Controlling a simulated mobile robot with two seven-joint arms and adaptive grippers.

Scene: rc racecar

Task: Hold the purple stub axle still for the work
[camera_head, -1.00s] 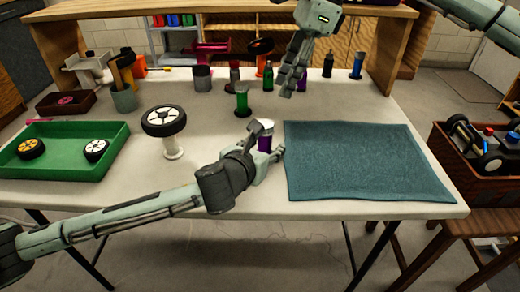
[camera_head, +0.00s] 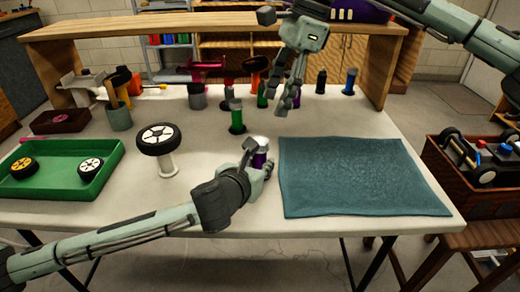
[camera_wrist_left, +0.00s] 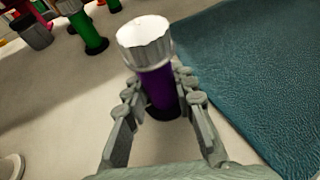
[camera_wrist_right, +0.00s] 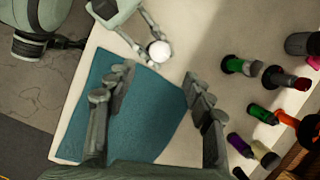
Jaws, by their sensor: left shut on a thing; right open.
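The purple stub axle (camera_wrist_left: 158,90) stands upright on the white table, with a ribbed silver-white cap on top. It also shows in the head view (camera_head: 259,159), just left of the teal mat. My left gripper (camera_wrist_left: 157,92) is shut on it, one finger on each side. In the head view my left gripper (camera_head: 257,165) comes in low from the left. My right gripper (camera_head: 290,98) is open and empty, raised above the table behind the mat. In the right wrist view the axle's pale cap (camera_wrist_right: 160,51) shows beyond the open fingers.
The teal mat (camera_head: 355,175) lies right of the axle. A green post (camera_head: 237,120) and several coloured posts stand behind. A wheel on a white stand (camera_head: 158,140) and a green tray (camera_head: 60,185) are at left. A brown crate (camera_head: 450,190) stands off the right edge.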

